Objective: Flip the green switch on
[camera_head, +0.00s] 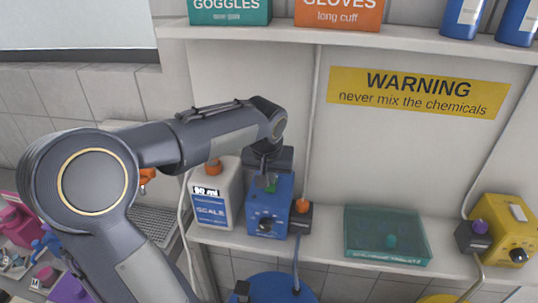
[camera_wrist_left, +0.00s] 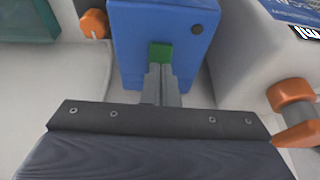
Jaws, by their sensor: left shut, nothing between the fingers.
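The green switch (camera_head: 271,182) sits on top of a blue box (camera_head: 268,211) on the shelf, and my left arm reaches over it from the left. In the left wrist view the green switch (camera_wrist_left: 160,53) shows on the blue box (camera_wrist_left: 140,25), just beyond my fingertips. My left gripper (camera_wrist_left: 160,75) is shut and empty, with its tips at the near edge of the switch. I cannot tell whether they touch. The switch's lower part is partly hidden by the fingers. My right gripper is in neither view.
A white scale bottle (camera_head: 217,190) stands left of the blue box. An orange knob (camera_head: 302,205) on a dark block is close on its right. A teal case (camera_head: 387,236) and a yellow box (camera_head: 503,225) stand further right. The shelf between them has some free room.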

